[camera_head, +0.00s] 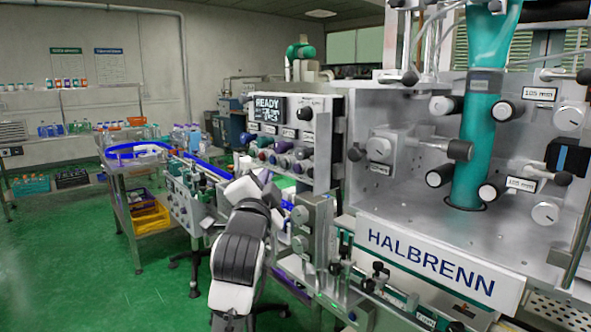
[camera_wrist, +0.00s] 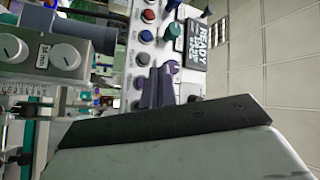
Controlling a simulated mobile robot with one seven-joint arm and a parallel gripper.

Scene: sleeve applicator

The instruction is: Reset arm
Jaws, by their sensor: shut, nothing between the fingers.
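My arm (camera_head: 238,245) rises in the lower middle of the head view, bent, in front of the machine. The control panel (camera_head: 296,122) has a READY display (camera_head: 268,107), knobs and coloured buttons. The panel also shows turned sideways in the wrist view (camera_wrist: 150,52), behind the fingers. Contact with it cannot be told.
The large HALBRENN machine (camera_head: 430,262) fills the right, with a teal tube (camera_head: 474,150) and protruding black knobs. A conveyor (camera_head: 205,168) runs left of the arm. A cart with a yellow bin (camera_head: 150,217) stands further left. The green floor (camera_head: 75,265) at left is clear.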

